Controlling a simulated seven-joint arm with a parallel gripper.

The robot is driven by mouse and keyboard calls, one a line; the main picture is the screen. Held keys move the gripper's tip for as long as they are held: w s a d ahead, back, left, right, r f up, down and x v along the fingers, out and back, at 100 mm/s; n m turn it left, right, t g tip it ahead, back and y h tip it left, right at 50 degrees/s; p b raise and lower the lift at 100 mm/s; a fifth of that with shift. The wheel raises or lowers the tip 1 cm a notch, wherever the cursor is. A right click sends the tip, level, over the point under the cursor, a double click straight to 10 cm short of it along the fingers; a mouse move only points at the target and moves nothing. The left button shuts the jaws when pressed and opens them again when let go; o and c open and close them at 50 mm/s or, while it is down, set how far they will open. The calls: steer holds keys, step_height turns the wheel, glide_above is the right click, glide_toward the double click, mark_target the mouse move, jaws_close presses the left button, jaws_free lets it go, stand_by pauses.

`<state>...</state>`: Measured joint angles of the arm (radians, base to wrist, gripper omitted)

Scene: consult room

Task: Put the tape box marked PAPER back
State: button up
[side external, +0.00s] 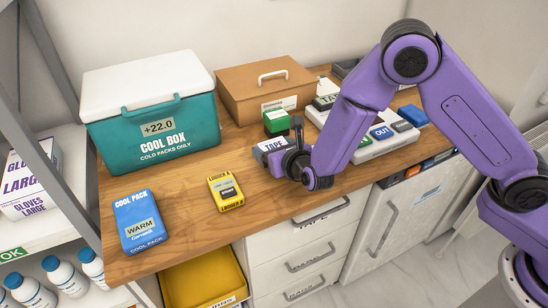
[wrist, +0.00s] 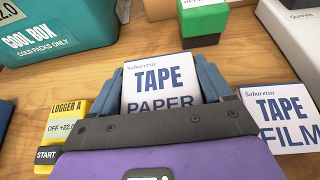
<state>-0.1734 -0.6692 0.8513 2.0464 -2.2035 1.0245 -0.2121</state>
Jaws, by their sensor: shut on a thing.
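The tape box marked PAPER (wrist: 158,78) is white with blue lettering, in the middle of the wrist view. My gripper (wrist: 161,92) is shut on it, one blue-grey finger on each side. In the side view my gripper (side external: 283,148) is over the middle of the counter, with a white box marked TAPE (side external: 268,147) at its fingers. Whether the held box touches the wood cannot be told. A similar box marked TAPE FILM (wrist: 280,118) stands just right of my gripper in the wrist view.
A teal cool box (side external: 155,128) and a brown box (side external: 265,90) stand at the back. A green box (side external: 276,121) is behind my gripper. A yellow logger (side external: 226,192) and a blue cool pack (side external: 140,220) lie left.

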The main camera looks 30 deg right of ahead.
steer(key=shift+f, duration=1.55)
steer(key=shift+f, duration=0.15)
steer(key=o, duration=1)
steer(key=v, duration=1.2)
steer(key=shift+r, duration=0.2)
